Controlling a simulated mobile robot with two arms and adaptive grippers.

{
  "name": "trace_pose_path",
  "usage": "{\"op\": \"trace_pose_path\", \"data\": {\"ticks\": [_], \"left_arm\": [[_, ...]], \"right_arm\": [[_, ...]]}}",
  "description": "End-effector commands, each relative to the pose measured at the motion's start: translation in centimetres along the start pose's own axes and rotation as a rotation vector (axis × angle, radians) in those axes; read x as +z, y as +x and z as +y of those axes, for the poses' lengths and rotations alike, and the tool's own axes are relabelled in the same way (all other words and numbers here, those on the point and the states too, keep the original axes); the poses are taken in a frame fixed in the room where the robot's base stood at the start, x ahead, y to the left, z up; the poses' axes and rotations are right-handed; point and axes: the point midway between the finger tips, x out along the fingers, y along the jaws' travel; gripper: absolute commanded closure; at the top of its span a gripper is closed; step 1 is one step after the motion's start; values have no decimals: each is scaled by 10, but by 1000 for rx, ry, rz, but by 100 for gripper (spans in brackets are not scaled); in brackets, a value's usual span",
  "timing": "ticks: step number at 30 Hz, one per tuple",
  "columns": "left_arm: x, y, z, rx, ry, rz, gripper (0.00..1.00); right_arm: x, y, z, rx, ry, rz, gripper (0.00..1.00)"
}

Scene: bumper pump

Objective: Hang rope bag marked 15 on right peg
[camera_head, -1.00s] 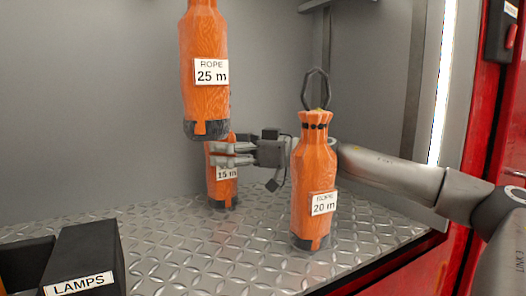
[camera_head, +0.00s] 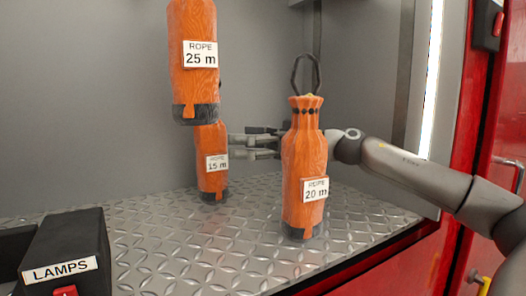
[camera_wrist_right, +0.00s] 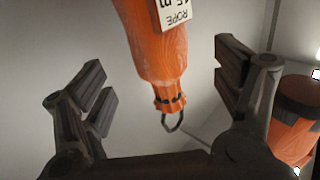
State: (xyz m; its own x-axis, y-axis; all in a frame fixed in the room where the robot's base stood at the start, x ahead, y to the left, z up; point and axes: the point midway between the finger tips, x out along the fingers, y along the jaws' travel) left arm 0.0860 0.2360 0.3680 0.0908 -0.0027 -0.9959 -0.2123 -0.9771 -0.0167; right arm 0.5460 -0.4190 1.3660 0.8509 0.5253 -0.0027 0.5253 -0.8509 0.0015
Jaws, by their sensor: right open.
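The orange rope bag marked 15 m (camera_head: 211,177) stands on the metal floor by the back wall, slightly tilted; its top is hidden behind the hanging 25 m bag. In the right wrist view the 15 m bag (camera_wrist_right: 155,45) appears upside down, its dark loop toward the bottom, in the space between the fingers. My right gripper (camera_head: 250,143) is open and just right of the bag in the head view, partly behind the 20 m bag; both fingers show in the wrist view (camera_wrist_right: 165,85). The right peg cannot be made out. My left gripper is not in view.
The 25 m bag (camera_head: 193,85) hangs above and in front of the 15 m bag; it also shows at the right of the wrist view (camera_wrist_right: 293,125). The 20 m bag (camera_head: 303,160) stands in front of my right gripper. A black LAMPS box (camera_head: 75,240) is front left.

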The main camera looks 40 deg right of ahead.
Motion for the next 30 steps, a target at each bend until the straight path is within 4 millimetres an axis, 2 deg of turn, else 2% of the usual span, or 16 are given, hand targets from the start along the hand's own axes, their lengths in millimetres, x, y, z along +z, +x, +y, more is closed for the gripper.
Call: {"op": "trace_pose_path", "data": {"ticks": [1, 6, 12, 30], "left_arm": [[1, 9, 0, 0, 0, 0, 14], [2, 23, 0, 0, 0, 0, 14], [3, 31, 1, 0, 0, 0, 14], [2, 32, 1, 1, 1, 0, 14]], "right_arm": [[2, -6, 0, 3, -3, 4, 14], [3, -23, 1, 4, -2, 2, 14], [1, -38, 0, 2, 0, 2, 14], [0, -41, 0, 2, 1, 1, 14]]}}
